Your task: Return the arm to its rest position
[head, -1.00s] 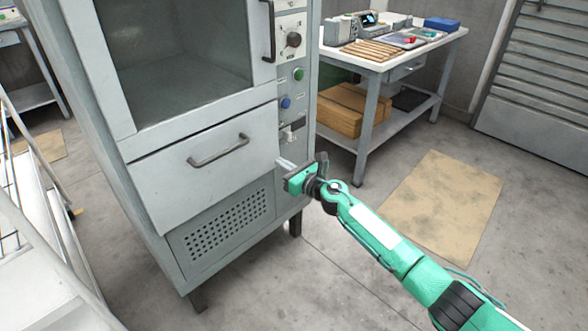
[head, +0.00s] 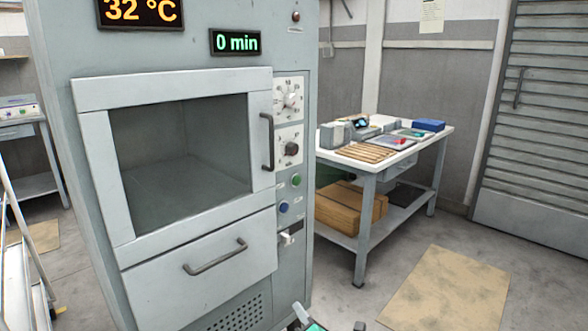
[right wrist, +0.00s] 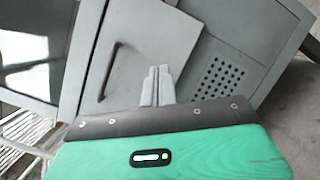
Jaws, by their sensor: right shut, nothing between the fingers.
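My right gripper shows at the bottom edge of the head view (head: 303,314), mostly cut off, with a bit of its green body. In the right wrist view its grey fingers (right wrist: 157,86) are together with nothing between them. They point toward the grey oven cabinet (head: 88,190), in front of its lower drawer and perforated panel (right wrist: 222,80). Whether they touch it is hard to tell, but the head view shows them apart from the drawer handle (head: 215,262). My left gripper is not in view.
The cabinet's window door (head: 180,150) is closed; its displays read 32 °C and 0 min. A white worktable (head: 440,140) with boards and devices stands to the right. A cardboard-coloured mat (head: 445,290) lies on the floor. A rack stands at far left.

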